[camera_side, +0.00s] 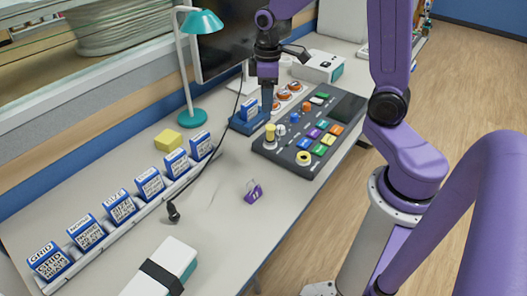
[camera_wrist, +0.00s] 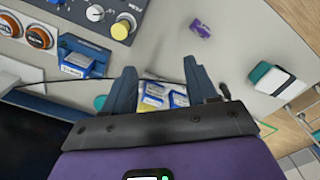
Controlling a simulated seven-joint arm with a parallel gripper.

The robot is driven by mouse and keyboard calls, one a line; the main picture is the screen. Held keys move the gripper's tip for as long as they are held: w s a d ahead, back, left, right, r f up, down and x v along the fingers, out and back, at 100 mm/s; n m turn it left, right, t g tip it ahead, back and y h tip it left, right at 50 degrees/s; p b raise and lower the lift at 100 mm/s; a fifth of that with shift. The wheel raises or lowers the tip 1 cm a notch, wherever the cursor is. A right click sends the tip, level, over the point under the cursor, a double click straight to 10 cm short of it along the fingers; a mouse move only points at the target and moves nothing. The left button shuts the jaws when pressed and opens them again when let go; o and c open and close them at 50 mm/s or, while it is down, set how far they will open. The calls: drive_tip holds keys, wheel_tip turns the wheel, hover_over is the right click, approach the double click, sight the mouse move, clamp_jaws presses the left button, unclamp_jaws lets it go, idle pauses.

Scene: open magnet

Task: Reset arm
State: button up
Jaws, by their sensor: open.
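My gripper (camera_side: 267,106) is at the back of the table, pointing down beside a blue holder (camera_side: 243,124) with a blue-and-white labelled block (camera_side: 249,107) standing in it. In the wrist view my gripper (camera_wrist: 160,72) has its two fingers spread apart with nothing held between them. The block in its holder (camera_wrist: 76,65) lies to the left of the fingers there, apart from them. In the side view the fingertips are partly hard to make out against the holder.
A white rack (camera_side: 130,222) with several labelled blocks runs along the left. A button panel (camera_side: 308,135) is right of my gripper. A teal lamp (camera_side: 202,22), yellow block (camera_side: 168,140), purple piece (camera_side: 253,192) and strapped white box (camera_side: 162,268) stand on the table. A black cable crosses it.

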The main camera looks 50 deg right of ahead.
drive_tip(key=s+a+r+n, duration=0.1)
drive_tip(key=s+a, duration=0.3)
drive_tip(key=s, duration=0.7)
drive_tip(key=s+a+r+n, duration=0.1)
drive_tip(key=s+a+n, duration=0.3)
drive_tip(key=s, duration=0.8)
drive_tip(key=shift+s+a+r, duration=0.2)
drive_tip(key=shift+a+r, duration=0.05)
drive_tip(key=shift+a, duration=0.4)
